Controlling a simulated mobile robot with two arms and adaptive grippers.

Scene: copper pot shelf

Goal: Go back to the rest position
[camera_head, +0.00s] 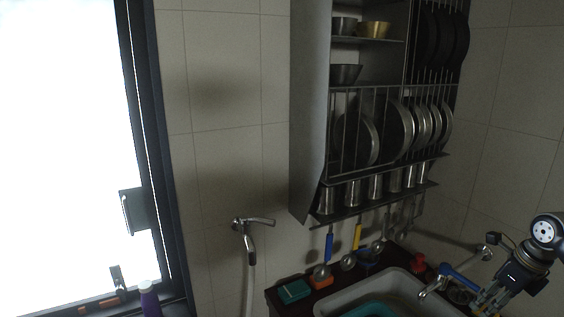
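My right gripper (488,300) is at the lower right corner, in front of the counter beside the sink. Its dark wrist with a round white joint cap shows above it, and its fingers point down and left. The fingertips are small and dim, so I cannot tell whether they are apart or hold anything. My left gripper is not in view. The metal wall shelf (309,120) stands above and left of the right gripper, well apart from it. It holds plates, cups and bowls, including a brass-coloured bowl (374,30).
A sink (335,302) with a teal basin (368,309) is at the bottom. A blue-handled faucet (432,288) is close to the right gripper. Ladles hang under the shelf. A wall tap (252,222), a purple bottle (149,298) and a bright window (60,150) are left.

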